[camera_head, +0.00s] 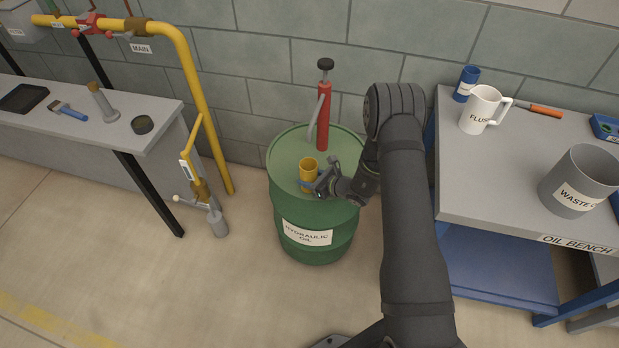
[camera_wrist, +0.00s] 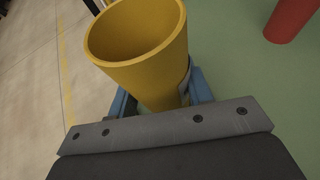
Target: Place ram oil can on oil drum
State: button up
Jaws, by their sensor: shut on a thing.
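The green oil drum (camera_head: 310,225), labelled HYDRAULIC OIL, stands on the floor in front of the wall. A yellow open-topped can (camera_head: 308,165) is upright at the front part of the drum's top. My gripper (camera_head: 312,184) reaches in from the right and is shut on the can. In the wrist view the yellow can (camera_wrist: 145,45) stands between the blue fingers (camera_wrist: 160,98), with the green drum top (camera_wrist: 235,60) behind and to the right. The can's bottom is hidden, so I cannot tell whether it touches the drum top. No ram label shows on the can.
A red hand pump (camera_head: 323,115) rises from the back of the drum top. A yellow pipe (camera_head: 190,100) stands to the left. The oil bench (camera_head: 530,185) at right bears a FLUSH mug (camera_head: 480,110), a blue can (camera_head: 467,84) and a WASTE bin (camera_head: 575,182).

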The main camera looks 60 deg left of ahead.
jog(key=shift+f, duration=0.15)
jog(key=o, duration=1)
jog(key=v, duration=1.2)
jog(key=shift+a, duration=0.1)
